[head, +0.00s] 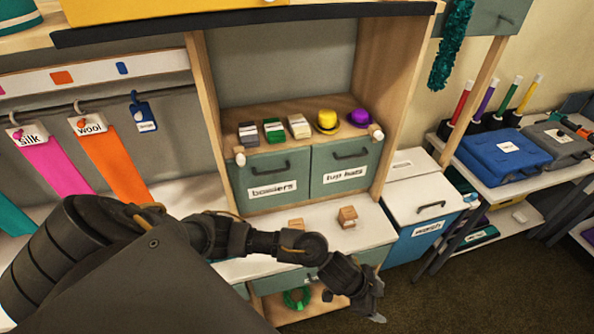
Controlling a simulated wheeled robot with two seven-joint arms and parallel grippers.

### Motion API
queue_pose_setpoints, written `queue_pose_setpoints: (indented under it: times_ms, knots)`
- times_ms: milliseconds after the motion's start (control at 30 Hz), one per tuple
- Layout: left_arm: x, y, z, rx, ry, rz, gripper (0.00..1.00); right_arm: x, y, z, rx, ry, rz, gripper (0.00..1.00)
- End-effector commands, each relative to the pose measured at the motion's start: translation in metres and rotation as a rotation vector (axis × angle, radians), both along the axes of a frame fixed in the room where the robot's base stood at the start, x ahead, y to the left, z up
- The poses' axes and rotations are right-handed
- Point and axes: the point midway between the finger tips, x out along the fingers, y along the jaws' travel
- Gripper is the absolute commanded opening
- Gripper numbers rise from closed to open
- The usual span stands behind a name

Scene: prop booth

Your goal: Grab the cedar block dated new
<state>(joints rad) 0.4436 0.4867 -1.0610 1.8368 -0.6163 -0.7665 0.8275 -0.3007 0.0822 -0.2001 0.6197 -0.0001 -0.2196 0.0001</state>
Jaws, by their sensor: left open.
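Two small wooden blocks lie on the white counter below the cabinet. The right block (347,216) shows fully and is light brown with darker marks. The left block (296,224) sits near my forearm, which may cover part of it. I cannot read a date on either block, so I cannot tell which is the new one. My left gripper (374,303) is open and empty. It points down at the counter's front side, lower in the picture and to the right of both blocks. My right gripper is not in view.
Green drawers labelled "bowlers" (273,188) and "top hats" (345,174) stand behind the blocks. Small hats (327,121) sit on the shelf above. A blue and white "wash" bin (415,205) stands right of the counter.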

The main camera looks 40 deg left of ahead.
Motion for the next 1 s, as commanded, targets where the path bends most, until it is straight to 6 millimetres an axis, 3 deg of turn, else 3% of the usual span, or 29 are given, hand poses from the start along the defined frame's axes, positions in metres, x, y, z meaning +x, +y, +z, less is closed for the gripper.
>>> queue_pose_setpoints:
  times_ms: [33,100,167,200,300,400,500,600,767,1000]
  knots:
    - [0.017,0.027,-0.013,0.066,0.025,-0.032,0.73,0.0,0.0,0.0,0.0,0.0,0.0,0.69]
    - [0.032,0.069,-0.029,0.146,0.101,-0.048,0.73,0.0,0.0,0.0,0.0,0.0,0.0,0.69]
    - [0.045,0.115,-0.037,0.221,0.172,-0.027,0.73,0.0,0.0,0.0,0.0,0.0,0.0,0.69]
    - [0.054,0.147,-0.038,0.269,0.219,-0.001,0.73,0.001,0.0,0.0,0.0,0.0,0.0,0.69]
    - [0.071,0.225,-0.032,0.368,0.328,0.101,0.73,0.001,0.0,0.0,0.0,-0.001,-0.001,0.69]
    - [0.08,0.286,-0.017,0.434,0.412,0.212,0.73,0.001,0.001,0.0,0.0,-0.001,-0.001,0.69]
    - [0.083,0.323,-0.005,0.466,0.463,0.292,0.73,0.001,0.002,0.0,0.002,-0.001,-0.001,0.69]
    - [0.083,0.34,0.001,0.481,0.489,0.333,0.73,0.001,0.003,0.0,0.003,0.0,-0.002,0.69]
    - [0.083,0.345,0.003,0.485,0.498,0.346,0.73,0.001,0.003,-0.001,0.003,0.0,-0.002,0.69]
    - [0.083,0.344,-0.021,0.484,0.497,0.343,0.73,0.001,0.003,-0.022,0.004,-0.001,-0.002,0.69]
